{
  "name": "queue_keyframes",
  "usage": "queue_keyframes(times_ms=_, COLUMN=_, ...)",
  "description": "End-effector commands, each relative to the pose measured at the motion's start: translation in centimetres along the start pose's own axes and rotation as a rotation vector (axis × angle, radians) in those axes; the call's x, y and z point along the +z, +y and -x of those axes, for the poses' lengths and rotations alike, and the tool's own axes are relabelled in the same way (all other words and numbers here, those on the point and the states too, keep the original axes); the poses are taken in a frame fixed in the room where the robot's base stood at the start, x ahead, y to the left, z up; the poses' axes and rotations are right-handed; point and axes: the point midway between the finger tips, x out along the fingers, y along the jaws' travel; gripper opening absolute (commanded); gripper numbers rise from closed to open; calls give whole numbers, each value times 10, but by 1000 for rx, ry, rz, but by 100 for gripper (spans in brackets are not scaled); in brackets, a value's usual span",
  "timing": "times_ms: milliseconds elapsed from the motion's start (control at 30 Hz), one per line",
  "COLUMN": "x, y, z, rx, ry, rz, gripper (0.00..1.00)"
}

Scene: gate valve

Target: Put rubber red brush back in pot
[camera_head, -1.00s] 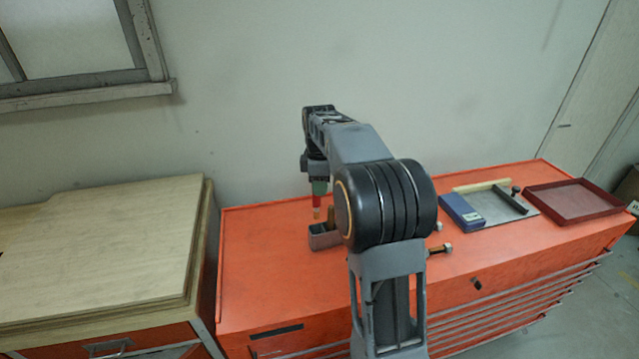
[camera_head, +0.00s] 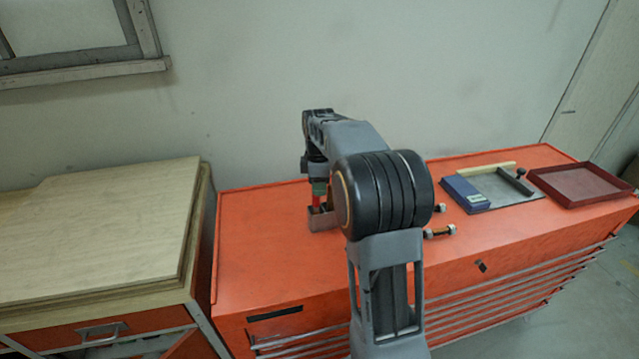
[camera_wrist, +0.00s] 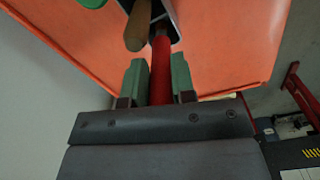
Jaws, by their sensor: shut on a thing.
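The red brush (camera_wrist: 161,68) is upright between the green fingers of my gripper (camera_wrist: 159,85) in the wrist view. My gripper is shut on its red handle. In the head view the red handle (camera_head: 316,201) shows below my gripper (camera_head: 319,188), and its lower end is inside the pot's opening. In the wrist view, a wooden handle (camera_wrist: 138,27) stands in the pot beside the brush. The brush's tip is hidden, so I cannot tell whether it touches the pot's bottom.
The orange cabinet top (camera_head: 262,235) is clear left of the pot. Bolts (camera_head: 440,231) lie right of my arm. Further right are a blue box (camera_head: 466,194), a grey plate (camera_head: 505,190) and a dark red tray (camera_head: 582,184). A wooden cabinet (camera_head: 95,225) stands at left.

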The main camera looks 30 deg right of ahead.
Motion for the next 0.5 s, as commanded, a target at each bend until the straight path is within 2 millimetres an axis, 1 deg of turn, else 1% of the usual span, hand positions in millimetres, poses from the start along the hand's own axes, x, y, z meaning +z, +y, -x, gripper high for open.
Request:
queue_keyframes(times_ms=167, x=0, y=0, z=0, rx=0, ry=0, rz=0, gripper=0)
queue_keyframes(times_ms=200, x=0, y=0, z=0, rx=0, ry=0, rz=0, gripper=26)
queue_keyframes(times_ms=500, x=0, y=0, z=0, rx=0, ry=0, rz=0, gripper=54)
